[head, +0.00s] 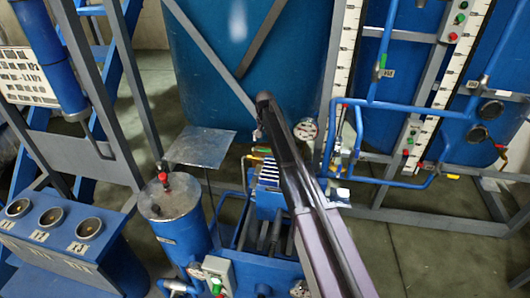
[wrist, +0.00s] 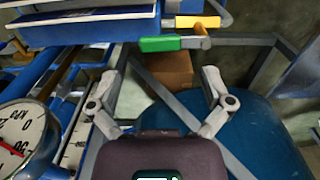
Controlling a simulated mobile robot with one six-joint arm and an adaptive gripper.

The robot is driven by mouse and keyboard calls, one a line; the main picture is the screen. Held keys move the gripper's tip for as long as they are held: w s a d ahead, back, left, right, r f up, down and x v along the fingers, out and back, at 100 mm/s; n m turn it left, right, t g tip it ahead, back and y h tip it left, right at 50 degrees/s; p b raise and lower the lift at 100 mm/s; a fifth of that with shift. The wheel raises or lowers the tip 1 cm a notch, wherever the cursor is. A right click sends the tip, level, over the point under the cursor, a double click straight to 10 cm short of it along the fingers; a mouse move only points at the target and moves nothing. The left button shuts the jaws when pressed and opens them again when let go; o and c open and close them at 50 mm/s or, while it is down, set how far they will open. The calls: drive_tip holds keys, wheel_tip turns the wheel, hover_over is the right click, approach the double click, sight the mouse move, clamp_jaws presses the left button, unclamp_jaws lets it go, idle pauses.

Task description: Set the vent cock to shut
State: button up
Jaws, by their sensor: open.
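Which part is the vent cock cannot be told for certain. In the wrist view a green lever-like piece (wrist: 160,44) lies just beyond my gripper (wrist: 163,65), near the top centre. A yellow handle-like piece (wrist: 197,22) sits right above its right end. My gripper is open, its two grey fingers spread wide, with nothing seen between them; the green piece appears beyond the tips, and contact cannot be judged. In the head view my dark arm crosses the middle and hides part of the pipework; my gripper cannot be made out there.
A round dial gauge (wrist: 22,140) stands close at the left of the wrist view; a gauge (head: 306,129) also shows in the head view. A large blue tank (head: 225,60) and grey frame bars stand behind. A blue cylinder (head: 180,232) with a red-handled valve (head: 163,178) stands left.

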sight(265, 150)
drive_tip(key=shift+f+b, duration=1.85)
drive_tip(key=shift+f, duration=0.25)
